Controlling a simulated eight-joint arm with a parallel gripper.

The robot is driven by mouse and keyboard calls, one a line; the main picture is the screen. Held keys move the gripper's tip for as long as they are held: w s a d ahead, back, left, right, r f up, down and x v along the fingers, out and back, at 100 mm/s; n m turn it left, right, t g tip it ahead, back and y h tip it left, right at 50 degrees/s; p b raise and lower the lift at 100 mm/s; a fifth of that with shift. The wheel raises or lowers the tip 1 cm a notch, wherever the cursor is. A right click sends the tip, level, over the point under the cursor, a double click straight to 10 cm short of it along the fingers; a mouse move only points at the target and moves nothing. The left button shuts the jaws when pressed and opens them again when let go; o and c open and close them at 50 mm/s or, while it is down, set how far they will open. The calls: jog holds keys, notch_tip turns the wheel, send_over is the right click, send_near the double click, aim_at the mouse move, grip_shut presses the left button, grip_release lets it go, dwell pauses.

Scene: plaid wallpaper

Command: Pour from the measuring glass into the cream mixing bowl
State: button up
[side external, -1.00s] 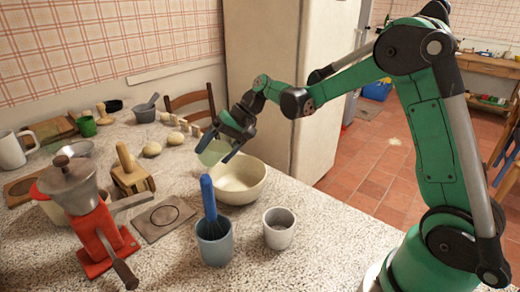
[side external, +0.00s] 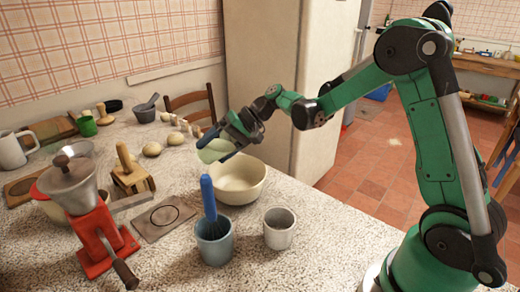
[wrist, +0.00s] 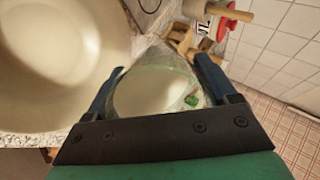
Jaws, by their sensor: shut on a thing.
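The cream mixing bowl (side external: 240,184) stands on the speckled worktop and looks empty inside; it fills the left of the wrist view (wrist: 55,65). My gripper (side external: 219,142) is shut on the pale green measuring glass (side external: 213,151) and holds it tilted above the bowl's far left rim. In the wrist view, the blue fingers of my gripper (wrist: 157,88) lie on either side of the clear glass (wrist: 155,88). Something pale shows within the glass; I cannot tell whether it is contents or the bowl seen through it. No stream is visible.
A blue cup (side external: 214,243) with a blue-handled whisk (side external: 209,200) and a grey cup (side external: 279,229) stand in front of the bowl. A red grinder (side external: 95,225) and a wooden block (side external: 132,178) are at left. Pale round lumps (side external: 152,149) lie behind.

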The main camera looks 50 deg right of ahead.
jog(key=shift+d+f+t+y, duration=0.1)
jog(key=shift+f+t+y, duration=0.65)
jog(key=shift+t+y, duration=0.4)
jog(key=shift+r+t+y, duration=0.35)
jog(key=shift+t+y, duration=0.1)
jog(key=shift+y, duration=0.3)
dwell(0.7)
jog(key=shift+s+r+n+t+y, duration=0.1)
jog(key=shift+r+n+t+y, duration=0.2)
jog(key=shift+t+y, duration=0.35)
dwell(0.6)
jog(key=shift+s+d+f+t+y, duration=0.2)
jog(key=shift+f+t+y, duration=0.3)
jog(key=shift+y, duration=0.15)
dwell(1.0)
jog(key=shift+s+d+r+t+y, duration=0.1)
jog(key=shift+r+t+y, duration=0.2)
jog(key=shift+r, duration=0.2)
jog(key=shift+s+d+r+t+y, duration=0.1)
jog(key=shift+r+t+y, duration=0.05)
jog(key=shift+r+y, duration=0.3)
jog(key=shift+s+d+r+n+t+y, duration=0.1)
jog(key=shift+s+r+n+t+y, duration=0.1)
jog(key=shift+n+t+y, duration=0.15)
dwell(0.7)
